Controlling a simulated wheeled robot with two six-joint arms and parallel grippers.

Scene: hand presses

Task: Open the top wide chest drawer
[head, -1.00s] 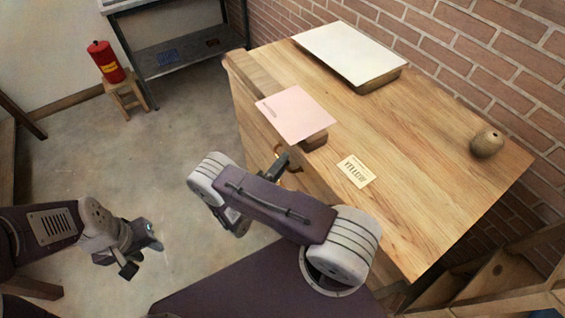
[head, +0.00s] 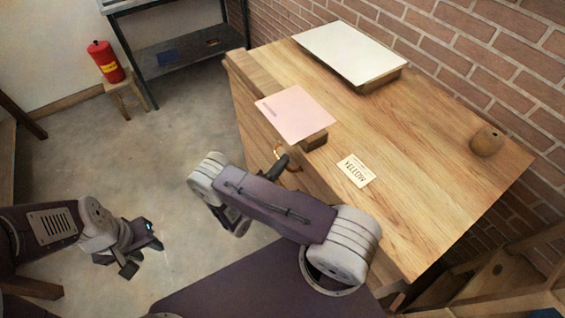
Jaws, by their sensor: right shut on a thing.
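The wooden chest (head: 430,170) stands at the right, its top seen from above. Its drawer front faces left and is mostly hidden by my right arm and the top's edge. A brass-coloured curved handle (head: 293,168) shows at the chest's front edge. My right gripper (head: 283,163) is shut on this handle; its fingertips are small and partly hidden. No drawer gap can be made out. My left gripper (head: 142,256) is open and empty over the floor at the lower left, well apart from the chest.
On the chest top are a pink pad on a wooden block (head: 295,112), a white board (head: 350,50), a small card (head: 356,170) and a round wooden object (head: 487,142). The floor left of the chest is clear.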

